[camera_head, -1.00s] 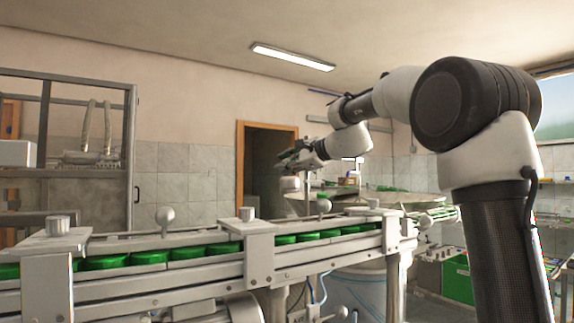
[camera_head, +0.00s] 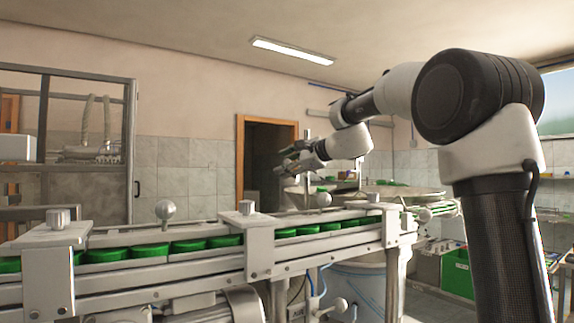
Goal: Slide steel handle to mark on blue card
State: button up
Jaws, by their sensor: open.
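My gripper (camera_head: 296,158) is small and far off at the end of my arm, in front of the doorway and above the far part of the conveyor. Its fingers point left and are open, with nothing seen between them. Two ball-topped steel handles stand on the conveyor rail, one nearer (camera_head: 165,209) and one farther (camera_head: 323,199). The gripper is above the farther one; I see no contact. Which handle the task means I cannot tell. I cannot make out a blue card or a mark in this view.
The conveyor (camera_head: 180,288) runs across the front with green caps (camera_head: 188,245) in its channel. Clamp brackets with knobs (camera_head: 246,207) rise above the rail. A wide metal bowl (camera_head: 400,190) stands behind. A green crate (camera_head: 457,273) is at the right.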

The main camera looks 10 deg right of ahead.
jog(key=v, duration=1.2)
